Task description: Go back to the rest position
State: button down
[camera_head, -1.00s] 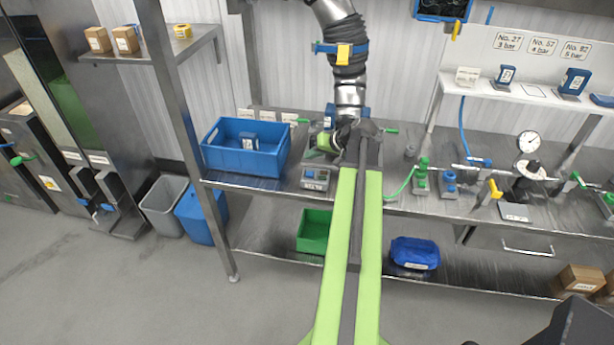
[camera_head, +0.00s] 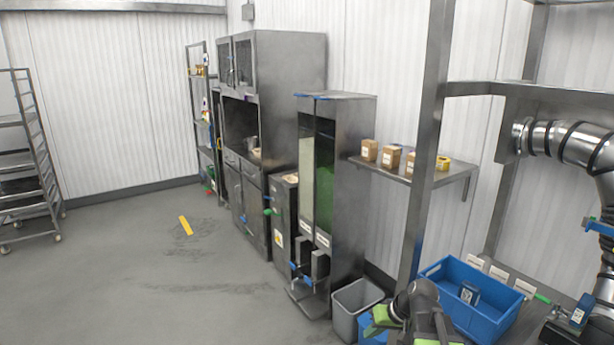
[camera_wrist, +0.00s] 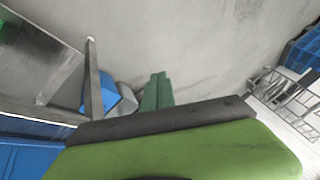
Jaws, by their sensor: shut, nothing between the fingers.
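My gripper shows in the wrist view as two dark green fingers (camera_wrist: 157,88) lying together, shut, with nothing between them. Grey floor lies beyond their tips. In the head view my arm's dark grey and green end is at the bottom right, in front of the blue crate (camera_head: 455,275). My gripper's fingertips cannot be made out clearly there. The crate stands on the steel table and holds a small blue labelled item.
A grey bin (camera_head: 357,300) and a blue bin (camera_head: 373,330) stand on the floor beside the table. A steel post (camera_head: 428,130) rises near my arm. A steel dispenser (camera_head: 345,190) and cabinets stand behind. A rack trolley (camera_head: 30,170) is far left.

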jog(key=s+a+f+n+g+h, duration=0.1)
jog(key=s+a+f+g+h, duration=0.1)
jog(key=s+a, duration=0.45)
jog(key=s+d+m+g+h, duration=0.1)
jog(key=s+d+f+m+h, duration=0.1)
jog(key=s, duration=0.1)
jog(key=shift+s+d+g+h, duration=0.2)
jog(key=shift+g+h, duration=0.1)
jog(key=shift+g, duration=0.1)
jog(key=shift+d, duration=0.1)
